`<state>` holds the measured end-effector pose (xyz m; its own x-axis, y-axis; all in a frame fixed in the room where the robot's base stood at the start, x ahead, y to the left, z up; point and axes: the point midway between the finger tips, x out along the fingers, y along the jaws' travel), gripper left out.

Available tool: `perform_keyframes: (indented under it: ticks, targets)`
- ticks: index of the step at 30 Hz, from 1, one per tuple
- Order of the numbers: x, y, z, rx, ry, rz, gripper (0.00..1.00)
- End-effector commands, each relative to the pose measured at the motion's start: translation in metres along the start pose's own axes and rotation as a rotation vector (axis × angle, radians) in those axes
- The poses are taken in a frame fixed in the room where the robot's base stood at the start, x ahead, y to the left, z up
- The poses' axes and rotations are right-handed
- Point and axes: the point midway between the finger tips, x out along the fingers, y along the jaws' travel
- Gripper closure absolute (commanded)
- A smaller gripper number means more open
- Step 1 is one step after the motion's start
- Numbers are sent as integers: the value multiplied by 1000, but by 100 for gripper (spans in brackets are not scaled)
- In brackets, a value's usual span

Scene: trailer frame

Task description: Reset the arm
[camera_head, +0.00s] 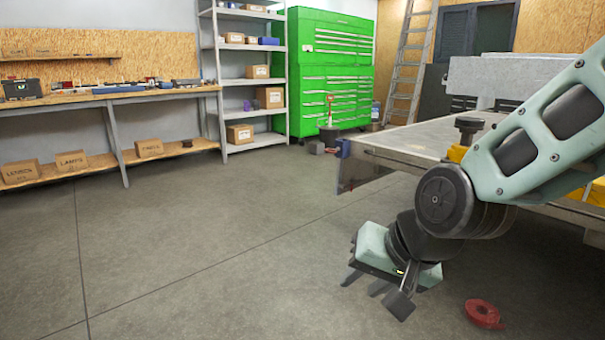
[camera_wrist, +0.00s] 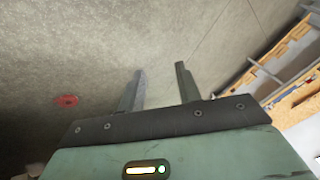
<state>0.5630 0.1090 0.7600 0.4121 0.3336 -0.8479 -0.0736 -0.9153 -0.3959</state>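My gripper (camera_head: 377,290) hangs low at the end of my bent arm, in the lower right of the head view, above the grey concrete floor. In the wrist view my gripper (camera_wrist: 160,80) shows its two grey fingers apart, with bare floor between them. It holds nothing. My arm comes in from the right edge of the head view, passing in front of a metal-framed trailer bed (camera_head: 420,143). A red ring-like object (camera_head: 484,314) lies on the floor to the right of my gripper; it also shows left of the fingers in the wrist view (camera_wrist: 66,100).
A wooden workbench (camera_head: 110,97) with tools and boxes stands along the left wall. A grey shelf (camera_head: 245,82), a green tool cabinet (camera_head: 335,75) and a ladder (camera_head: 408,65) stand at the back. The floor at the left and middle is clear. The trailer is close behind my arm.

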Motion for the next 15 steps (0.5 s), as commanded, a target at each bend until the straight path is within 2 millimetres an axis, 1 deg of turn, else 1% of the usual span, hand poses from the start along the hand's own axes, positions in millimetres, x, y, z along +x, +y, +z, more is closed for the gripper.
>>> perform_keyframes:
  ticks: [1,3,6,8,9,11,12,15]
  targets:
    - [-8,2,29,-124,-75,24,66]
    - [-19,11,64,-287,-176,59,66]
    - [-35,28,105,-493,-306,107,66]
    - [-46,40,125,-609,-378,135,66]
    - [-54,49,138,-683,-427,155,66]
    - [-66,63,154,-796,-498,184,66]
    - [-78,63,154,-824,-519,193,66]
    - [-97,51,143,-810,-512,189,66]
